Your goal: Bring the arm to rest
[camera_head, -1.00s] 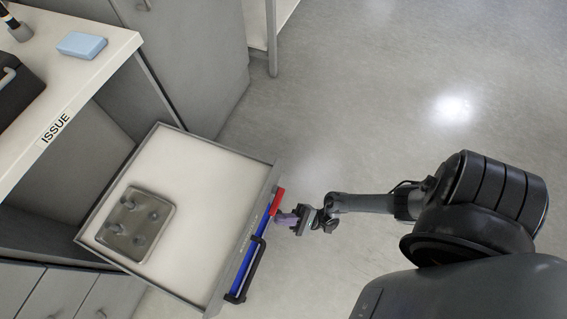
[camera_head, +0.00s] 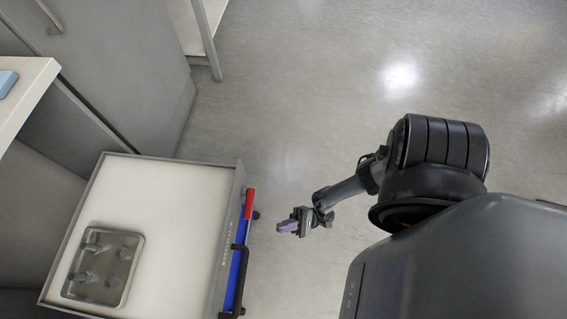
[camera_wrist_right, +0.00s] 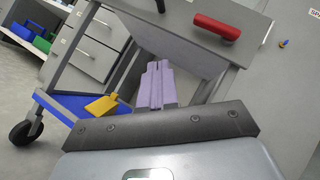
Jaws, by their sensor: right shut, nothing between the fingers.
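My right gripper (camera_head: 287,227) is over the floor, to the right of the open drawer's front in the head view. Its purple fingers are closed together with nothing between them; they also show in the right wrist view (camera_wrist_right: 157,86). The gripper is apart from the drawer (camera_head: 190,175), with a small gap of floor visible between them. My right arm is bent, its elbow to the right of the gripper. My left gripper is not in view.
The pulled-out drawer holds a metal tray (camera_head: 137,270) with several grey pieces. A red handle (camera_head: 249,204) and a black handle (camera_head: 240,272) are at its front. The wrist view shows a blue shelf (camera_wrist_right: 70,103) with a yellow scoop-like piece (camera_wrist_right: 102,106). The floor to the right is clear.

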